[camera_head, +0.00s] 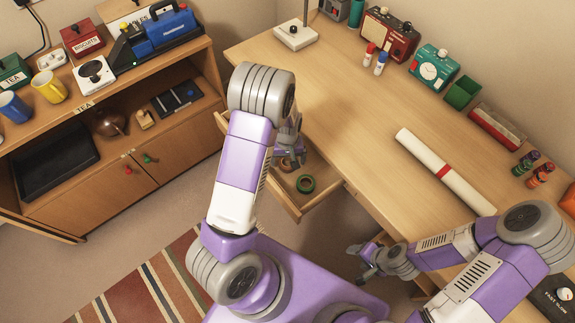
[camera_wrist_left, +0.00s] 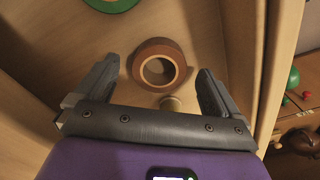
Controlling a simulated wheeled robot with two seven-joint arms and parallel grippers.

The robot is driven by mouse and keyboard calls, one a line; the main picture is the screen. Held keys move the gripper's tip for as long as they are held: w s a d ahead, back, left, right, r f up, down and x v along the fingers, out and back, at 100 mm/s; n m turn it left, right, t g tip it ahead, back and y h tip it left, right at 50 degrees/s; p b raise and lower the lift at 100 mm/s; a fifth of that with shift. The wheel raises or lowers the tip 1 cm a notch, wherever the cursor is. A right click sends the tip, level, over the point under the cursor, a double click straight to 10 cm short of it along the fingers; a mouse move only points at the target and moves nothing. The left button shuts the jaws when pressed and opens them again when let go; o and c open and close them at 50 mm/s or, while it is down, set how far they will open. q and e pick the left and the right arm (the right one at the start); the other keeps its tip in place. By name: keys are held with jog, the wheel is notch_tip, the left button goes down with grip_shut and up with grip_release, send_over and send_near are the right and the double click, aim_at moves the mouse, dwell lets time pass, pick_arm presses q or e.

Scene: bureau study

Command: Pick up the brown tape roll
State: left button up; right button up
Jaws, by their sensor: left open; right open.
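The brown tape roll (camera_wrist_left: 159,65) lies flat in an open wooden drawer, its hole facing up. In the left wrist view it sits between and just beyond the fingertips of my left gripper (camera_wrist_left: 158,82), which is open and empty. In the head view my left gripper (camera_head: 291,158) is over the drawer (camera_head: 309,201), and the brown roll (camera_head: 286,167) is mostly hidden behind it. My right gripper (camera_head: 362,260) is open and empty in front of the desk, low and away from the drawer.
A green tape roll (camera_head: 306,184) lies in the same drawer, close to the brown one. A small round tan object (camera_wrist_left: 171,104) is beside the brown roll, partly covered by my gripper. The drawer walls (camera_wrist_left: 246,50) stand close on the sides. The desk (camera_head: 345,110) is above.

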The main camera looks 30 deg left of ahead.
pick_arm(q)
jog(key=shift+f, duration=0.75)
jog(key=shift+r, duration=0.1)
jog(key=shift+c, duration=0.5)
jog(key=c, duration=1)
